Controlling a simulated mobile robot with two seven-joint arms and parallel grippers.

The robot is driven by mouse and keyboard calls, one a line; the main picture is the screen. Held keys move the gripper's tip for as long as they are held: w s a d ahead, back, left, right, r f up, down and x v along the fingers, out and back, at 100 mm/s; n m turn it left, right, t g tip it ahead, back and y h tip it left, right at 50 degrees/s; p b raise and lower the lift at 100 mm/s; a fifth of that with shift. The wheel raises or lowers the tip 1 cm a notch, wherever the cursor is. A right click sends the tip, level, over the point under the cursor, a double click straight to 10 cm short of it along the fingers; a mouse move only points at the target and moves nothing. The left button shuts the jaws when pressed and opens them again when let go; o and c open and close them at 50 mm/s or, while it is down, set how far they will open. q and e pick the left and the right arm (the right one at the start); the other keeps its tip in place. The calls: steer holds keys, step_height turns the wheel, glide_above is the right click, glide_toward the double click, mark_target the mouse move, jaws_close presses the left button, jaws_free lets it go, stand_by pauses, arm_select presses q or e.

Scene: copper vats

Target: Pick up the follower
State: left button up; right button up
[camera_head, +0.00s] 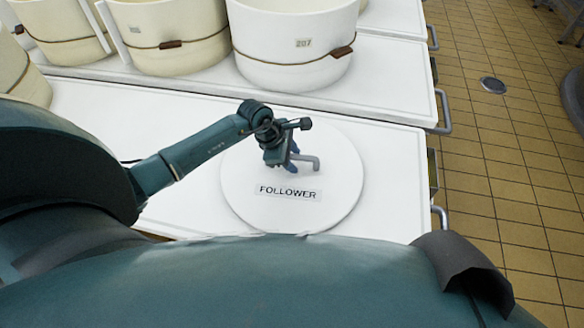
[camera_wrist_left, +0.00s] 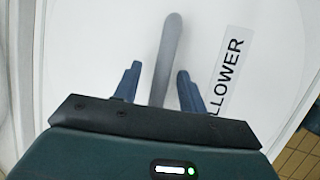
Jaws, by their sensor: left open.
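The follower (camera_head: 338,188) is a round white disc with a grey bar handle (camera_head: 306,159) and a label reading FOLLOWER (camera_head: 288,191). It lies flat on the white table. My left gripper (camera_head: 290,165) is over the disc at the handle, partly hiding it. In the left wrist view, the handle (camera_wrist_left: 168,45) runs between the two open blue fingers (camera_wrist_left: 159,72), with a gap to each side. I cannot tell how far down the fingers reach around the bar. My right gripper is in neither view.
Cream tubs with dark bands, one marked 207 (camera_head: 285,55), stand on the white table (camera_head: 395,180) behind the disc. Grey rail handles (camera_head: 443,112) stick out at the table's right side. Tiled floor (camera_head: 490,170) with a drain (camera_head: 493,85) lies to the right.

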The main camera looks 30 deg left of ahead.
arm_select(q)
steer(key=shift+c, duration=0.4)
jaws_close()
stand_by(0.8)
steer(key=shift+w+r, duration=0.15)
steer(key=shift+r, duration=0.05)
